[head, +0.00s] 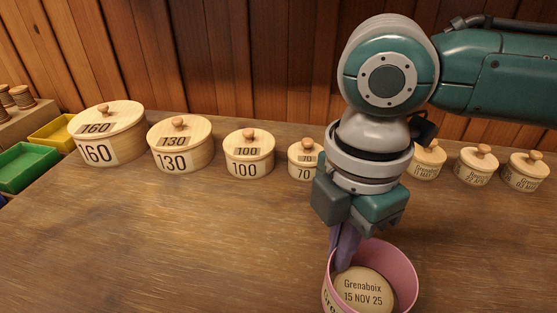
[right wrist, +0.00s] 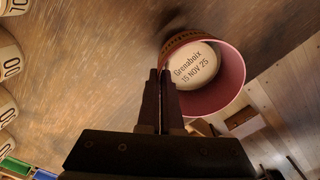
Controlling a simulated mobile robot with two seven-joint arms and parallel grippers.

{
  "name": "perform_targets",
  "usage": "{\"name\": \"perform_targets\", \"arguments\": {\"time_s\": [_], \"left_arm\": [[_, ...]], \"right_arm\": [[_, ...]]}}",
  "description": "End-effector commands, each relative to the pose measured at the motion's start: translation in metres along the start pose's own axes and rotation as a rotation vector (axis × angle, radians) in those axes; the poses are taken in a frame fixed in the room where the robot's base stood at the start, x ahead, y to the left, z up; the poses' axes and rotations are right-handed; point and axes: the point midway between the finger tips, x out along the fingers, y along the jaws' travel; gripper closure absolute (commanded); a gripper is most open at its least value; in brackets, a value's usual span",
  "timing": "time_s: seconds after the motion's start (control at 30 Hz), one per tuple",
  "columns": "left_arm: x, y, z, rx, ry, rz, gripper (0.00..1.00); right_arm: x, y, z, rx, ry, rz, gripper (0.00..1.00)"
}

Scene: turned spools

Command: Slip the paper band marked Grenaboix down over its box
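The pink paper band (head: 404,278) stands at the bottom of the head view, with part of its dark lettering showing on its outer side. The box's round pale lid (head: 362,291), reading Grenaboix 15 NOV 25, shows inside the band's ring, below its upper rim. The band (right wrist: 228,75) and the lid (right wrist: 194,62) also show in the right wrist view. I cannot tell how far down the band sits around the box. My right gripper (head: 345,262) points down at the band's back left rim, its fingers nearly together and seemingly pinching the wall. My left gripper is out of view.
Lidded round boxes marked 160 (head: 97,152), 130 (head: 171,161), 100 (head: 245,168) and 70 (head: 303,172) stand along the back. Several small lidded boxes (head: 475,175) stand at right. Green (head: 22,172) and yellow (head: 52,134) bins are far left. The front left table is clear.

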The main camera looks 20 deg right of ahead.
Motion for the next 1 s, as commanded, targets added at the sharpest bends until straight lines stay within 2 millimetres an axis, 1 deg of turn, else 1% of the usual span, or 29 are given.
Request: {"name": "perform_targets", "arguments": {"time_s": [0.3,0.57,0.87,0.9,1.0], "left_arm": [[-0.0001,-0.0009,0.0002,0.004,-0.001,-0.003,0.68],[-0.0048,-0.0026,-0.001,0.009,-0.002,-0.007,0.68],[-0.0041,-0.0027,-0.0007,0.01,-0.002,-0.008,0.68],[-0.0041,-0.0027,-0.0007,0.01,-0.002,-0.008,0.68],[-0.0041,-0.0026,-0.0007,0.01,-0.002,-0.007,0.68]], "right_arm": [[-0.0001,0.0001,0.0,0.0,0.0,0.0,1.0],[0.0027,0.0003,0.0004,0.0,-0.002,0.0,1.0],[0.0038,0.0005,0.0002,-0.001,-0.001,0.001,1.0],[0.0037,0.0005,0.0002,-0.001,-0.001,0.001,0.95],[0.0037,0.0005,0.0001,-0.001,-0.001,0.001,0.83]]}}
